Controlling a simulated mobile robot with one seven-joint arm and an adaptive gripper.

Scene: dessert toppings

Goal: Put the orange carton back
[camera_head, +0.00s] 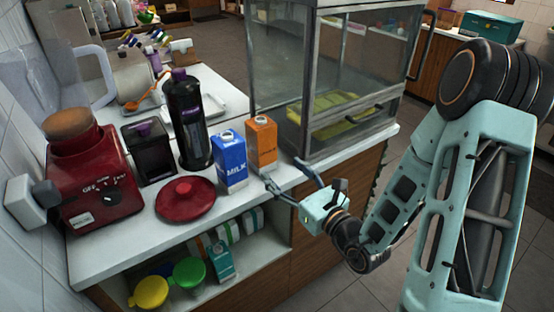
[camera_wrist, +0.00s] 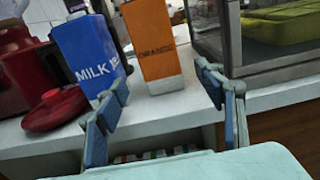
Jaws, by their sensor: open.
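The orange carton (camera_head: 262,142) stands upright on the white counter, just right of the blue milk carton (camera_head: 231,161). My gripper (camera_head: 288,172) is open and empty at the counter's front edge, close to the orange carton and in front of it. In the wrist view the orange carton (camera_wrist: 153,45) stands beyond and between my two open fingers (camera_wrist: 165,95), with a gap to both. The milk carton (camera_wrist: 88,55) is partly behind the left finger there. The top of the orange carton is cut off in the wrist view.
A glass case (camera_head: 345,75) stands close to the right of the orange carton. A red lidded dish (camera_head: 186,200), a black bottle (camera_head: 188,120) and a red appliance (camera_head: 92,185) are to the left. Below the counter, an open shelf (camera_head: 215,268) holds several cartons and coloured bowls.

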